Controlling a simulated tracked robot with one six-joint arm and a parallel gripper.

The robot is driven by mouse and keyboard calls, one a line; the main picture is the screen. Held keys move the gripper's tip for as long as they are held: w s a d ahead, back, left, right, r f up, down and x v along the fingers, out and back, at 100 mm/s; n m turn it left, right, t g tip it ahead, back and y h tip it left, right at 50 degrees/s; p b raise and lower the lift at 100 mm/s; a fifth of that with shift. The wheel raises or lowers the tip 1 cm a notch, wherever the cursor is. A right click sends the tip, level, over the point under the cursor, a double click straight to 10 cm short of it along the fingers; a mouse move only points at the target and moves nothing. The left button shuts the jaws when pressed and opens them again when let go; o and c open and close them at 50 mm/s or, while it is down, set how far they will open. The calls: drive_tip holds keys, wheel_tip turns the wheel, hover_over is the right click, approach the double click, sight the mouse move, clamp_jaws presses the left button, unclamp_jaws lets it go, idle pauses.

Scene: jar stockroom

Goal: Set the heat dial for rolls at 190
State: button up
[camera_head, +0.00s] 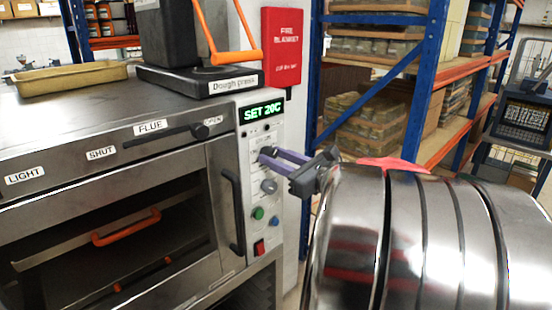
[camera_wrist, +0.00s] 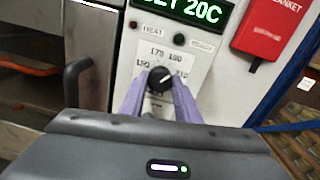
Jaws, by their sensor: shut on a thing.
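The oven's control panel (camera_head: 247,140) carries a green display (camera_head: 264,112) that reads SET 20C. The heat dial (camera_wrist: 160,79) is a black round knob on a white number plate below the HEAT label, with a pale pointer mark that seems to lean to the upper right. I make out 150, 170 and what looks like 190 around it; lower marks are hidden by my fingers. My gripper (camera_wrist: 158,84) is shut on the dial, one purple finger on each side. In the head view my gripper (camera_head: 264,156) reaches the panel from the right and hides the dial.
Below the dial are a grey knob (camera_head: 268,186), a green button (camera_head: 257,212), a blue button (camera_head: 274,222) and a red switch (camera_head: 259,247). The oven door handle (camera_head: 232,213) stands out left of the panel. A dough press (camera_head: 200,80) stands on top.

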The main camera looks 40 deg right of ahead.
drive_tip(key=c, duration=0.4)
drive_tip(key=shift+n, duration=1.3)
drive_tip(key=o, duration=1)
drive_tip(key=shift+o, duration=0.2)
drive_tip(key=shift+s, duration=0.1)
